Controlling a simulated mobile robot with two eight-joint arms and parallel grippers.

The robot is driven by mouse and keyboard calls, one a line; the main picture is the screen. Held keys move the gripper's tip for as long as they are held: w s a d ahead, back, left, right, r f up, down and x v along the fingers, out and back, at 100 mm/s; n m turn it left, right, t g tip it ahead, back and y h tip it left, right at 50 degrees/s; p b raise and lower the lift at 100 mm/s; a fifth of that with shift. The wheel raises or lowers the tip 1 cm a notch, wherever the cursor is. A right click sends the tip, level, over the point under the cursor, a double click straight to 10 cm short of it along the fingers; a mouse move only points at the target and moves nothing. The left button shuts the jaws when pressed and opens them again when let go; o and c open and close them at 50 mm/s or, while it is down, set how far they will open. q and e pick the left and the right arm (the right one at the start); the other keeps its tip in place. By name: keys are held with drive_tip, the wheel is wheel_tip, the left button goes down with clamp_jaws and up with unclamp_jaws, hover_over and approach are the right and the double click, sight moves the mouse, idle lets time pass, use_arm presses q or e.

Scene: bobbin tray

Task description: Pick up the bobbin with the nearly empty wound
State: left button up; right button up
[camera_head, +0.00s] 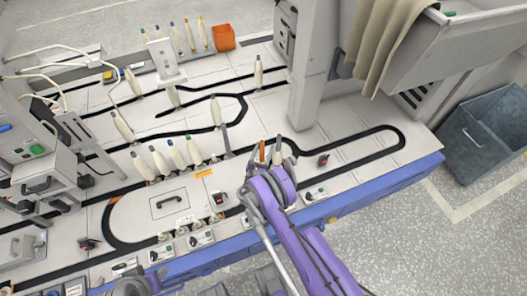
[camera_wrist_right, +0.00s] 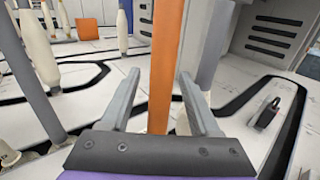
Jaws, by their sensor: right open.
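An orange, bare-looking bobbin tube (camera_head: 262,152) stands upright at my right gripper (camera_head: 271,163) in the head view. In the right wrist view the tube (camera_wrist_right: 165,60) rises between the two grey fingers of the right gripper (camera_wrist_right: 162,100). The fingers are open, with a visible gap on each side of the tube. Its foot is hidden behind the gripper body. Several cream, full-wound bobbins (camera_head: 160,161) stand in a row to the left. In the wrist view a full bobbin (camera_wrist_right: 41,45) stands at the left. My left gripper does not show.
A black curved track (camera_head: 395,136) runs over the pale table (camera_head: 340,118). A grey machine column (camera_head: 312,70) stands behind the gripper. An orange box (camera_head: 224,38) is at the back, and a blue-grey bin (camera_head: 490,140) stands on the floor at the right.

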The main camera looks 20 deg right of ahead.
drive_tip(key=shift+w+d, duration=0.25)
drive_tip(key=c, duration=1)
drive_tip(key=shift+r, duration=0.1)
